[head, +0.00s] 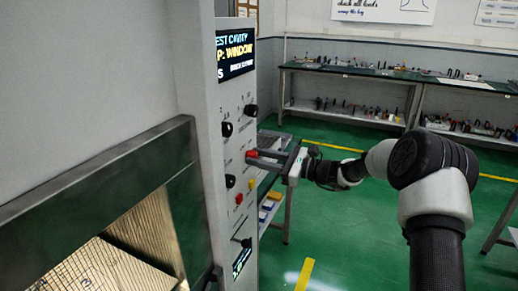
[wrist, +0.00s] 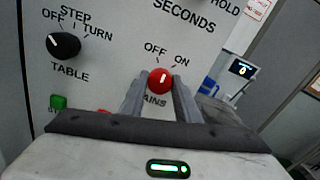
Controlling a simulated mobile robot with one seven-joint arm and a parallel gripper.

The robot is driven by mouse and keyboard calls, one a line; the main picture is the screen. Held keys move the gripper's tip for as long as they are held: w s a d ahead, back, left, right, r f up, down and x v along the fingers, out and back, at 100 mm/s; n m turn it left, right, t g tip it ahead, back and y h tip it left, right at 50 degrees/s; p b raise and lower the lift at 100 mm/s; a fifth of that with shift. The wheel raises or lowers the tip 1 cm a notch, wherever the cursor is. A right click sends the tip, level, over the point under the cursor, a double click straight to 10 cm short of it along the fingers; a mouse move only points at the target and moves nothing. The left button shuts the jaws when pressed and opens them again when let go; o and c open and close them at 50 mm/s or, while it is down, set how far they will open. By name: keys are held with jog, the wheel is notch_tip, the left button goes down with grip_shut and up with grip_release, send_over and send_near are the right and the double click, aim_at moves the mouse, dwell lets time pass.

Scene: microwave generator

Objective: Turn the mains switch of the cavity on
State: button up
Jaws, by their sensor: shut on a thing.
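The mains switch is a red round knob (wrist: 159,82) with a white pointer mark, below the labels OFF and ON on the grey panel. Its mark points up in the wrist view, between the two labels; I cannot tell exactly which it meets. The label under it is partly hidden by my fingers. My gripper (wrist: 160,92) has one finger on each side of the knob and is shut on it. In the head view my gripper (head: 262,160) reaches the panel from the right at the red knob (head: 252,153).
A black TABLE knob (wrist: 64,46) and a green button (wrist: 58,102) are to the left. In the head view, black knobs (head: 227,129) (head: 250,110) and a lit display (head: 235,56) share the panel. The open cavity (head: 150,230) is at left; green floor lies at right.

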jog(key=m+p, duration=0.4)
jog(key=m, duration=0.1)
jog(key=shift+r+m+p, duration=0.1)
jog(key=shift+m+p, duration=0.2)
dwell(0.4)
jog(key=o, duration=1)
jog(key=shift+o, duration=0.2)
jog(key=shift+d, duration=0.1)
jog(key=v, duration=1.7)
jog(key=shift+d+b, duration=0.15)
jog(key=shift+b, duration=0.3)
